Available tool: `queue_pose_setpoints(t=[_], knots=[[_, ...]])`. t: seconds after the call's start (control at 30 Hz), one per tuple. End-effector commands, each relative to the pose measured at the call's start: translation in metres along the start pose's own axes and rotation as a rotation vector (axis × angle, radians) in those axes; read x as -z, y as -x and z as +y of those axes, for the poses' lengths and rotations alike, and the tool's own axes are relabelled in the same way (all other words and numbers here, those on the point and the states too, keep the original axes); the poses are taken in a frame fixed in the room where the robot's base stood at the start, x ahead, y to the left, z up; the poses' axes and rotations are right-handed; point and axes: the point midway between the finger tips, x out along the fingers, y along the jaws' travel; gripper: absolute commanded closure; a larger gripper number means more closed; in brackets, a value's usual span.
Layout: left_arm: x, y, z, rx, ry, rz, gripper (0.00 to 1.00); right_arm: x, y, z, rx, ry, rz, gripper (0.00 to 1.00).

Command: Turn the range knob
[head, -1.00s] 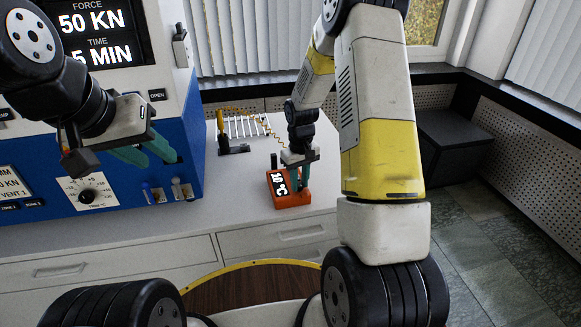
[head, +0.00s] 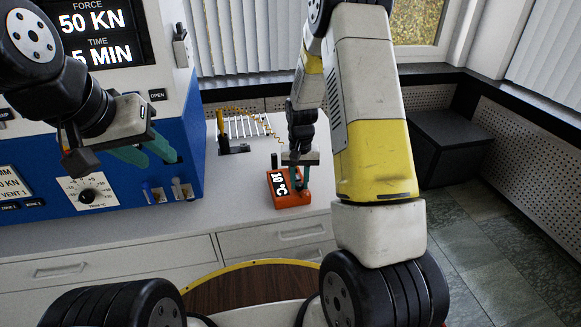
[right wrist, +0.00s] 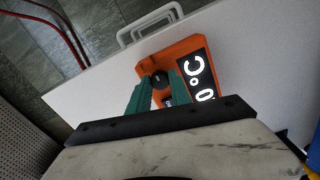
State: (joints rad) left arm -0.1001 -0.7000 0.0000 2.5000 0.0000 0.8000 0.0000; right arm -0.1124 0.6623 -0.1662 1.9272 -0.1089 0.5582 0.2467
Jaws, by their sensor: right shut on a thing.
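An orange instrument (head: 290,199) with a black display reading "10 °C" stands on the white bench in the head view. It also shows in the right wrist view (right wrist: 183,48). Its round black knob (right wrist: 161,78) sits on the top face beside the display. My right gripper (right wrist: 160,92) points down at the instrument, with its teal fingers on either side of the knob, shut on it. In the head view the right gripper (head: 302,180) hides the knob. My left gripper (head: 148,154) is open and empty in front of the blue press.
The blue and white press (head: 180,125) fills the left, with a dial (head: 86,196) on its front. A wire rack (head: 245,128) stands behind the instrument. Small pen-like items (head: 178,189) are at the press's corner. The bench between is clear.

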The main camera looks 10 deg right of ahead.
Motion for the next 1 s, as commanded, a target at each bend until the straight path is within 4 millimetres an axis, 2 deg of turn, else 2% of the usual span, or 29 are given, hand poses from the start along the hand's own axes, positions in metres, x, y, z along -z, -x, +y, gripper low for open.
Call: queue_pose_setpoints(t=[0.3, 0.33, 0.4, 0.43, 0.77, 0.87, 1.0], knots=[[0.000, 0.000, 0.000, 0.000, 0.000, 0.000, 0.64, 0.000, 0.000, 0.000, 0.000, -0.001, 0.000, 1.00], [0.000, 0.000, 0.000, 0.000, 0.000, 0.000, 0.64, 0.000, 0.000, 0.000, 0.000, -0.001, 0.000, 0.70], [0.000, 0.000, 0.000, 0.000, 0.000, 0.000, 0.64, 0.000, 0.000, 0.000, 0.000, -0.001, 0.000, 0.56], [0.000, 0.000, 0.000, 0.000, 0.000, 0.000, 0.64, 0.000, 0.000, 0.000, 0.000, -0.001, 0.000, 0.53], [0.000, 0.000, 0.000, 0.000, 0.000, 0.000, 0.64, 0.000, 0.003, 0.000, 0.000, 0.000, 0.001, 0.53], [0.000, 0.000, 0.000, 0.000, 0.000, 0.000, 0.64, 0.001, 0.013, 0.000, 0.000, 0.000, 0.003, 0.53], [0.000, 0.000, 0.000, 0.000, 0.000, 0.000, 0.64, 0.002, 0.037, 0.000, 0.001, 0.000, 0.005, 0.53]])
